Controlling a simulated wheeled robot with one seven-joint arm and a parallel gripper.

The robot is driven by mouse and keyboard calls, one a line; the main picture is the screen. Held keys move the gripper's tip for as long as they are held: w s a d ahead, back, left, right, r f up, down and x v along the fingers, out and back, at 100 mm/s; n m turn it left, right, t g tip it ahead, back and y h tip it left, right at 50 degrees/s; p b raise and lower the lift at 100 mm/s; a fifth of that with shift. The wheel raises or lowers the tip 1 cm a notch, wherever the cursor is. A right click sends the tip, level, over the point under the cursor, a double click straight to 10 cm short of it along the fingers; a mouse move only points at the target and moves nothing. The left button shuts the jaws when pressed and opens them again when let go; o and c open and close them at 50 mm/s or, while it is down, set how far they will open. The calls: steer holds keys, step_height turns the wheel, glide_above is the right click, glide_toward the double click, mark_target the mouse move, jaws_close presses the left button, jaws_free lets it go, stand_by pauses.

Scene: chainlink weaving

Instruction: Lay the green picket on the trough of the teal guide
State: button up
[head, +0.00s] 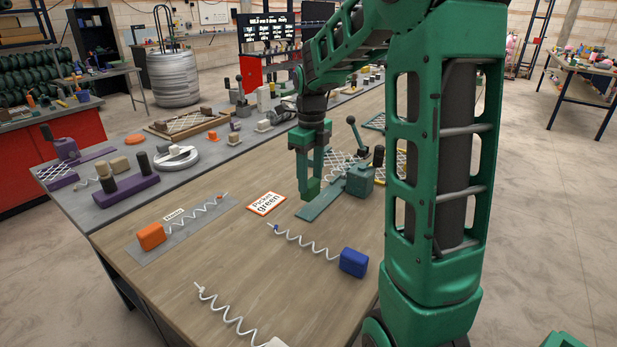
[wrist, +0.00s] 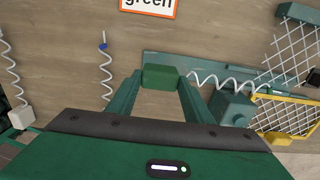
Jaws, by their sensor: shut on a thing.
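My gripper (head: 309,180) points down and is shut on the green block end of the green picket (head: 312,188). In the wrist view, the green block (wrist: 160,77) sits between the fingertips, and the picket's pale wire coil runs right from it. The teal guide (head: 320,203) is a long flat strip with a teal block and a black-knobbed lever at its far end. In the wrist view its strip (wrist: 205,63) runs alongside the coil, just beyond it. I cannot tell whether the coil touches the guide.
A blue-ended coil (head: 353,262), an orange-ended coil (head: 151,236) on a grey plate and a white-ended coil (head: 235,318) lie on the table. Chainlink mesh (wrist: 285,55) lies beyond the guide's block.

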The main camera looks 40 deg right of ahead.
mark_target(310, 191)
steer(key=shift+f, duration=2.4)
steer(key=o, duration=1.5)
steer(key=shift+r, duration=0.1)
step_height(310, 191, up, 10)
steer(key=shift+w+r, duration=0.1)
steer(key=shift+r, duration=0.15)
